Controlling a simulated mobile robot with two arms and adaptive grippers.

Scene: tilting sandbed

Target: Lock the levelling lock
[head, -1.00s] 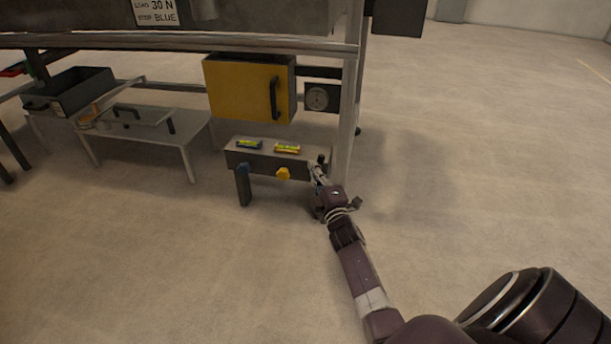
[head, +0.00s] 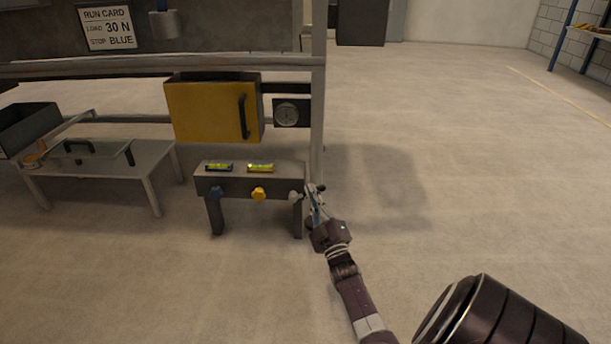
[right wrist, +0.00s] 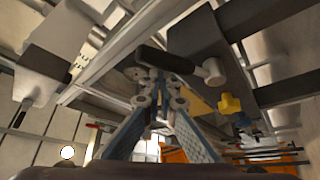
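The levelling lock appears to be the pale round hub (head: 295,196) at the right end of the low grey bench's front (head: 247,183). In the right wrist view it shows as a pale boss (right wrist: 212,70) with a black lever grip (right wrist: 165,60). My right gripper (head: 315,192) is at the bench's right end, beside the hub. In the wrist view its blue-padded fingers (right wrist: 160,92) converge right at the black grip, overlapping it in the picture. Whether they clasp it is unclear. My left gripper is out of view.
A blue knob (head: 216,192) and a yellow knob (head: 259,194) sit on the bench front, below two spirit levels (head: 219,167) (head: 260,168). A yellow cabinet (head: 205,110) hangs behind, beside a dial (head: 287,114) and a frame post (head: 318,100). Floor to the right is clear.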

